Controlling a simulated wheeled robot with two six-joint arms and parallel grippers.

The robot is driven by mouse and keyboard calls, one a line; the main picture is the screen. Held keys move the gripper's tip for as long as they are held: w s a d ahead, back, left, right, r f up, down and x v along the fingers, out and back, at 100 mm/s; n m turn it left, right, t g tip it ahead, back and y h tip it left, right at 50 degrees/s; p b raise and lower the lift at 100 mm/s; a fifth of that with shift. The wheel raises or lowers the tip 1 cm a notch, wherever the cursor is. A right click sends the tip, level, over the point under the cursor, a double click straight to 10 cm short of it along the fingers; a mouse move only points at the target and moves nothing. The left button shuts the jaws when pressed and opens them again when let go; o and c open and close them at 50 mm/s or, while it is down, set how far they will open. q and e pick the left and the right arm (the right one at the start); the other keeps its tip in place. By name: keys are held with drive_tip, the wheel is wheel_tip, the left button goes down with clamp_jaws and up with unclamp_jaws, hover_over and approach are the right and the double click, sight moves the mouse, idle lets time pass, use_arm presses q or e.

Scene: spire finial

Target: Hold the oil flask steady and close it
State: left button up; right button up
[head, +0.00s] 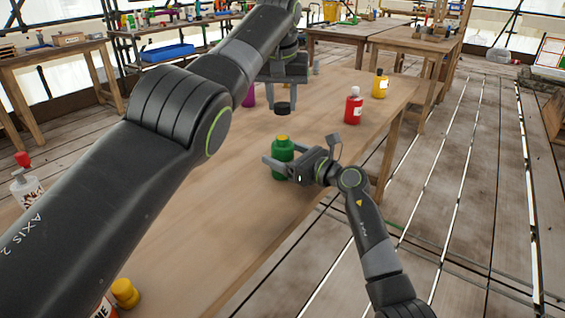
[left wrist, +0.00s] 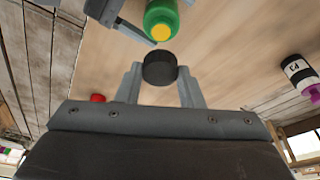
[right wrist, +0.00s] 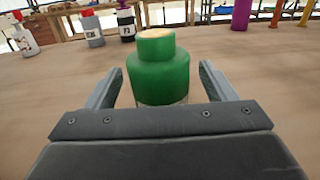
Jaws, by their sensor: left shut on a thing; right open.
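The green oil flask (head: 282,160) stands upright on the table with a yellow top and no cap on it; it also shows in the left wrist view (left wrist: 163,15) and the right wrist view (right wrist: 158,75). My right gripper (head: 293,153) is open, low at the flask, with one finger on each side of it in the right wrist view (right wrist: 157,82); no clear contact shows. My left gripper (head: 283,103) is shut on a black cap (left wrist: 160,68) and holds it in the air above the table, apart from the flask. No label is readable on the flask.
A red bottle (head: 353,108) and a yellow bottle (head: 380,86) stand at the table's right edge. A purple bottle (head: 248,97) is partly hidden behind my left arm. A white bottle with a red top (head: 26,187) is at far left. The table around the flask is clear.

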drive_tip(key=shift+x, duration=1.25)
drive_tip(key=shift+c, duration=0.3)
drive_tip(key=c, duration=1.4)
use_arm(q)
hover_over(283, 137)
drive_tip(key=shift+s+f, duration=0.15)
drive_tip(key=shift+f, duration=1.1)
drive_tip(key=shift+s+f, duration=0.1)
drive_tip(key=shift+f, duration=1.1)
drive_tip(key=shift+f, duration=0.9)
drive_tip(key=shift+f, duration=0.5)
